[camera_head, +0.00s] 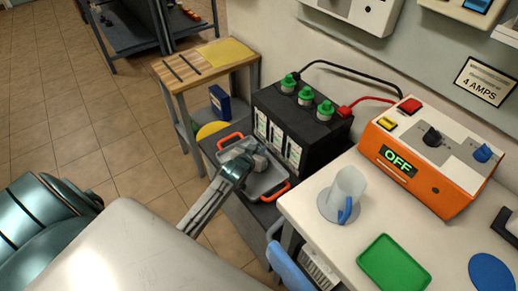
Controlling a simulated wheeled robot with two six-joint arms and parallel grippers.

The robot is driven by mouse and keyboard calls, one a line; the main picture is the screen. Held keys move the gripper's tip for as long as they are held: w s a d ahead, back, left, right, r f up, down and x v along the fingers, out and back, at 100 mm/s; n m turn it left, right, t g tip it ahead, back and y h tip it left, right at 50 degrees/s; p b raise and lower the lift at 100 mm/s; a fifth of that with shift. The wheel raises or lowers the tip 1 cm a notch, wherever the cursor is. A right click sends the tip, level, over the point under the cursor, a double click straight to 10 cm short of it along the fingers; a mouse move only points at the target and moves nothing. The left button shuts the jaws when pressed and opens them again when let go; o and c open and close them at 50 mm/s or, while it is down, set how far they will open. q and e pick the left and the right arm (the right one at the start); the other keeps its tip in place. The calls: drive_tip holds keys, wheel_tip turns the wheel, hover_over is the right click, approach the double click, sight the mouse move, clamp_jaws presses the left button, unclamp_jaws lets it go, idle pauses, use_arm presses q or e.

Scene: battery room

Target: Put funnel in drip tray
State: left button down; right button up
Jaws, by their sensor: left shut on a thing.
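The drip tray (272,182) is grey with orange handles and sits on a low dark shelf in front of the black battery. My left gripper (247,158) reaches over the tray and is shut on a small grey piece, which looks like the funnel (261,161). The funnel is partly hidden by the gripper and is over the tray's inside. I cannot tell whether it touches the tray floor. My right gripper is not in view.
The black battery (287,133) with green caps stands right behind the tray. An orange charger (425,165) reading OFF, a clear jug (346,187) and a green tray (392,263) are on the white bench at right. A wooden stand (190,68) is at back left.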

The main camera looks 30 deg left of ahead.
use_arm(q)
drive_tip(key=c, duration=1.8)
unclamp_jaws()
drive_tip(key=shift+f, duration=0.1)
drive_tip(key=o, duration=0.4)
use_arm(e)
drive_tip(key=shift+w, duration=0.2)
use_arm(q)
drive_tip(key=shift+o, duration=0.2)
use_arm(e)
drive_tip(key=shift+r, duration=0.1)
use_arm(q)
drive_tip(key=shift+s, duration=0.2)
drive_tip(key=a+v, duration=0.1)
drive_tip(key=v, duration=1)
drive_tip(key=shift+s+d+r, duration=0.25)
drive_tip(key=shift+d+r, duration=0.1)
drive_tip(key=shift+d, duration=0.15)
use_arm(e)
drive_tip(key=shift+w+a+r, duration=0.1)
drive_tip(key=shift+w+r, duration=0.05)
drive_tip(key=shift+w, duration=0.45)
